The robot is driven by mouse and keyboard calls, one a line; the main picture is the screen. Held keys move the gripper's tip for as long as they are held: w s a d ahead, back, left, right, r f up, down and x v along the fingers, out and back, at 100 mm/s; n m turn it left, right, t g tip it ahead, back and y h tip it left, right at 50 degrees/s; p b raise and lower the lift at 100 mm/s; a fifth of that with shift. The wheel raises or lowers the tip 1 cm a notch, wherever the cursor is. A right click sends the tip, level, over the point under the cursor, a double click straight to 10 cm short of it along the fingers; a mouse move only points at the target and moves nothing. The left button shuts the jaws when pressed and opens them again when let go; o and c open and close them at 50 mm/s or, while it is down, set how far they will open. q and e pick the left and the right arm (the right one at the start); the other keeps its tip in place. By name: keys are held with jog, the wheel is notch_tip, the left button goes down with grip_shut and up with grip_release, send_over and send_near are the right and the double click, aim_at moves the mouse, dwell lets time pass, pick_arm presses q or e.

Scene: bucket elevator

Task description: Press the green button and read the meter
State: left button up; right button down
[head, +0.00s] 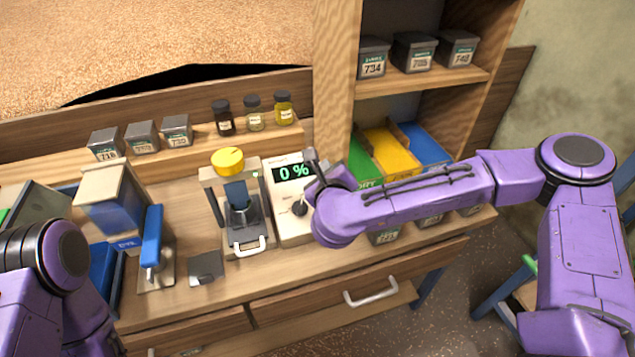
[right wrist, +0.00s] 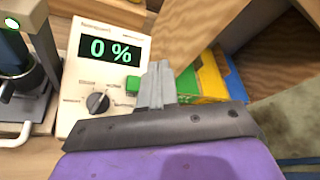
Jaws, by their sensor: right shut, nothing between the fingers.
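The meter (head: 290,200) is a cream box on the bench with a dark display reading 0 % in green. In the right wrist view the display (right wrist: 110,50) also reads 0 %. The green button (right wrist: 133,83) is on the meter's face, right of a black dial (right wrist: 97,102); the fingers partly cover it. My right gripper (head: 312,158) is shut and empty, over the meter's right edge. In the right wrist view its fingertips (right wrist: 158,68) are beside the button; I cannot tell whether they touch it. My left arm shows at lower left, its gripper out of view.
Green, yellow and blue bins (head: 393,150) fill the shelf at right. Jars (head: 253,112) and small labelled boxes line the back ledge.

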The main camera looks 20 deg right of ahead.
jog(key=w+f+b, duration=0.1)
jog(key=f+b, duration=0.1)
jog(key=w+f+b, duration=0.1)
jog(key=f, duration=0.1)
jog(key=w+f+b, duration=0.1)
jog(key=f+b, duration=0.1)
jog(key=f, duration=0.1)
jog(key=shift+w+a+b, duration=0.1)
jog(key=shift+b, duration=0.2)
jog(key=shift+w+f+b, duration=0.35)
jog(key=shift+f, duration=0.15)
jog(key=shift+f, duration=0.1)
dwell(1.4)
jog(key=shift+w+f+b, duration=0.2)
jog(key=shift+f+b, duration=0.05)
jog(key=shift+b, duration=0.1)
jog(key=shift+w+f+b, duration=0.15)
jog(key=shift+f+b, duration=0.3)
jog(key=shift+f, duration=0.05)
dwell(0.6)
jog(key=shift+r, duration=0.1)
jog(key=shift+s+r+p, duration=0.4)
jog(key=shift+r+p, duration=0.2)
jog(key=shift+r, duration=0.15)
